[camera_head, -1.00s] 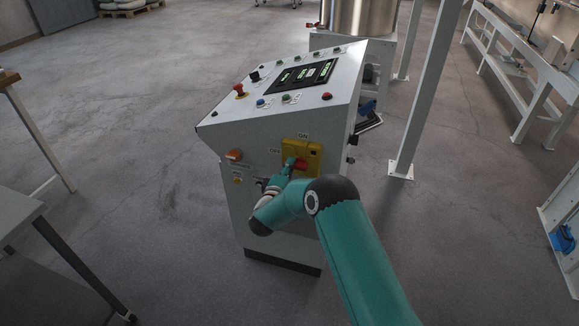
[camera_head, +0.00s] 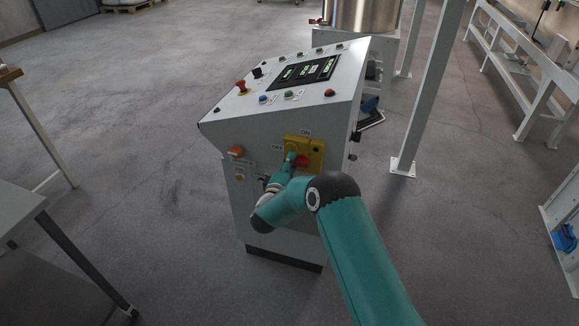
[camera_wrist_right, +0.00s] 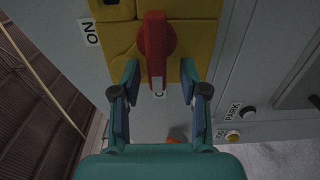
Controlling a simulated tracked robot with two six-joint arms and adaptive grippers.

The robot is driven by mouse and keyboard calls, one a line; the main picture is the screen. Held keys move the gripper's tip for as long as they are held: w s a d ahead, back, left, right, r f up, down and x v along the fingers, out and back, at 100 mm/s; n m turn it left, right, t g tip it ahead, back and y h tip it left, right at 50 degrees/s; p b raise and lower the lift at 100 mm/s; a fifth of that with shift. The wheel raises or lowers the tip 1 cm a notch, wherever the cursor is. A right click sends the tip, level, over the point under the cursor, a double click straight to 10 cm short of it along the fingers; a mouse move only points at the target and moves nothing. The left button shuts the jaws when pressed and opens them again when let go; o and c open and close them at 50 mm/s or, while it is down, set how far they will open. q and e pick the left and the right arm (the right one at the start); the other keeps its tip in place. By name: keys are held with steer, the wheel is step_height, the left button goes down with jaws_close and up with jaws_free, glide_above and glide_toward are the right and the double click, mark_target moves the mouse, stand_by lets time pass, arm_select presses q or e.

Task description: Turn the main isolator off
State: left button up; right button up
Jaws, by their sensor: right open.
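The main isolator is a red rotary handle (camera_head: 302,161) on a yellow plate (camera_head: 316,152) on the front of the grey control cabinet (camera_head: 232,133). ON is printed above the plate and OFF to its left. In the right wrist view the red handle (camera_wrist_right: 156,45) lies lengthwise, its end pointing down the picture toward a partly hidden label, with ON at the left. My right gripper (camera_wrist_right: 160,85) is open, one finger on each side of the handle's lower end, with visible gaps. In the head view the right gripper (camera_head: 290,160) is at the handle's left. My left gripper is not seen.
An orange control (camera_head: 236,152) and a yellow button (camera_head: 239,177) sit left of the isolator. A red emergency stop (camera_head: 241,87), buttons and a screen (camera_head: 305,72) are on the sloped top. A white post (camera_head: 425,100) stands to the right.

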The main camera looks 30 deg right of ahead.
steer(key=shift+s, duration=0.1)
steer(key=v, duration=1.2)
